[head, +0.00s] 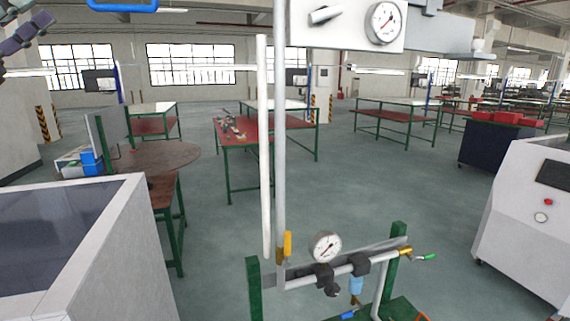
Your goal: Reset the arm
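A gas rig stands in the middle of the head view. A white panel (345,22) at the top carries another gauge (385,22) and a pale handle. Part of what appears to be my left gripper (28,34) shows at the top left corner, raised and away from the rig. It is cut off, and its opening is unclear. My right gripper is out of view.
A white machine with a dark window (75,235) is close at the left. Another white cabinet (525,215) stands at the right. A round-topped table (155,157) and green-framed workbenches (255,130) stand behind. Open grey floor lies behind the rig.

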